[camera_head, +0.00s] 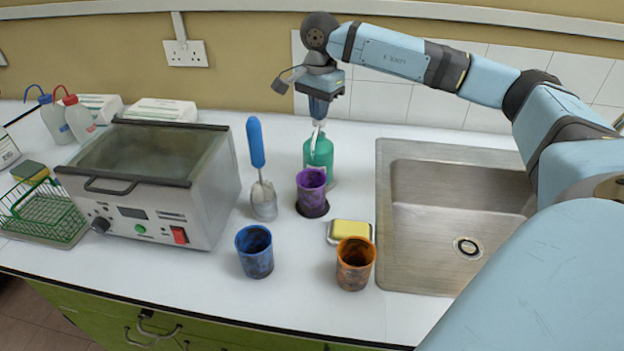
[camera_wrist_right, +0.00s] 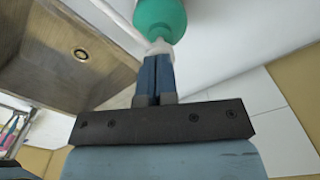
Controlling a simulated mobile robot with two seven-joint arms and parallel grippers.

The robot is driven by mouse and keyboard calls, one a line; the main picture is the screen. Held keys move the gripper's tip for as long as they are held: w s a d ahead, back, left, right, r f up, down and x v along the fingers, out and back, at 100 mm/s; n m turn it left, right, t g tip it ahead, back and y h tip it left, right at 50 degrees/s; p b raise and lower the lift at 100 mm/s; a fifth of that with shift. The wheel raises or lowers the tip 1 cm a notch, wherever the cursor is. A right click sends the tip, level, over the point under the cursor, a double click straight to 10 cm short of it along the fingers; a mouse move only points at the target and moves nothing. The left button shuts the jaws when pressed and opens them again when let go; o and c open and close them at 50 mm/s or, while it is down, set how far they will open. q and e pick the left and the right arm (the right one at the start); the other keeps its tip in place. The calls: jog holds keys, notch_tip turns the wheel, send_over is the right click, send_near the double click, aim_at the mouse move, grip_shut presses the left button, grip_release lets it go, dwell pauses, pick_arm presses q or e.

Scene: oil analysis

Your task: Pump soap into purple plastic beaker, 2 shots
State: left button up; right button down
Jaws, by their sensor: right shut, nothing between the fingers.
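The purple plastic beaker (camera_head: 311,186) stands upright on a dark round spot on the counter, in front of the green soap bottle (camera_head: 319,158). The bottle has a white pump top (camera_head: 317,136). My right gripper (camera_head: 318,118) points down directly above the pump top, with its fingers shut and nothing between them. In the right wrist view the shut fingertips (camera_wrist_right: 156,62) are at the white pump head (camera_wrist_right: 160,47), with the green bottle (camera_wrist_right: 161,18) beyond. I cannot tell whether they touch it. The inside of the beaker is dark. My left gripper is not in view.
A blue beaker (camera_head: 254,252) and an orange beaker (camera_head: 355,264) stand nearer the front edge. A yellow sponge (camera_head: 350,231) lies on a dish. A brush in a holder (camera_head: 263,200) and a metal bath (camera_head: 150,190) are left. The sink (camera_head: 450,165) is right.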

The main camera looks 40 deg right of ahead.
jog(key=shift+f, duration=0.65)
jog(key=shift+r+p, duration=1.05)
jog(key=shift+r, duration=0.8)
jog(key=shift+r, duration=0.1)
